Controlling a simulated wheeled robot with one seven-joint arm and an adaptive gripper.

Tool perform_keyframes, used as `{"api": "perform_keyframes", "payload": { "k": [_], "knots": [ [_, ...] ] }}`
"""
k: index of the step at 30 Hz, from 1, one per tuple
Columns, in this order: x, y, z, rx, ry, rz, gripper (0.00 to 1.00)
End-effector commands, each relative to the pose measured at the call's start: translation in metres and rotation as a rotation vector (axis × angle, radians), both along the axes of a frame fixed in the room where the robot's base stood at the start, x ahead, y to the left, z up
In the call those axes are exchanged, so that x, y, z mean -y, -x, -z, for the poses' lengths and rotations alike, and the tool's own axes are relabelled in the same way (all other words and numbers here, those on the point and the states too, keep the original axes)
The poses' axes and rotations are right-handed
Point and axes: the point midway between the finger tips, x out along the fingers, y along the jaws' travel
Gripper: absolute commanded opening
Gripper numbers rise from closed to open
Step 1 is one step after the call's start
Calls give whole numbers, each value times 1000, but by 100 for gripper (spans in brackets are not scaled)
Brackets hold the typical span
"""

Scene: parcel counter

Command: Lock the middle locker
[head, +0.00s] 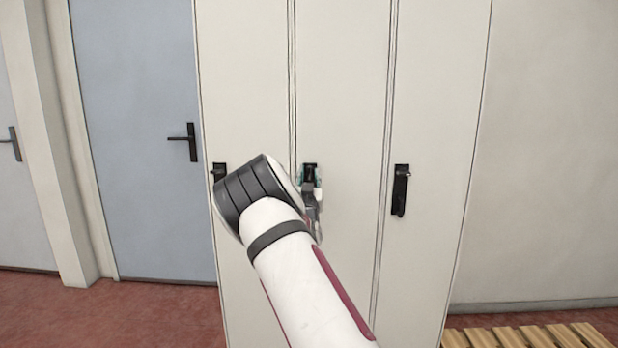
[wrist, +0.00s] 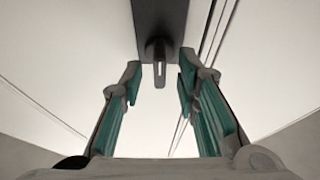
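The middle locker (head: 342,90) is a tall cream door, and it appears closed. Its dark lock plate (head: 310,167) is partly hidden behind my gripper (head: 311,188). In the wrist view the plate (wrist: 160,15) is at top centre, with a grey key-like turn piece (wrist: 159,60) projecting from it, its narrow end downward. My gripper (wrist: 160,78) is open, its green-padded fingers to the left and right of that piece. I see gaps on both sides and nothing held. The depth between fingertips and turn piece is hard to judge.
The right locker (head: 435,100) has a dark handle (head: 399,195) hanging down. The left locker's lock (head: 218,168) shows just left of my arm. A blue-grey door (head: 135,80) stands further left. A slatted wooden bench (head: 525,336) is low at right.

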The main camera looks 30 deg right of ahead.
Motion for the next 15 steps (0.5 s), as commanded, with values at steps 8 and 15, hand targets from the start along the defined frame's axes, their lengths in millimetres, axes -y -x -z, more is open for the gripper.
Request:
{"api": "perform_keyframes", "payload": {
  "k": [8, 15],
  "knots": [
    [0, 0, 0, 0, 0, 0, 20],
    [0, 0, 0, 0, 0, 0, 0]
  ]
}}
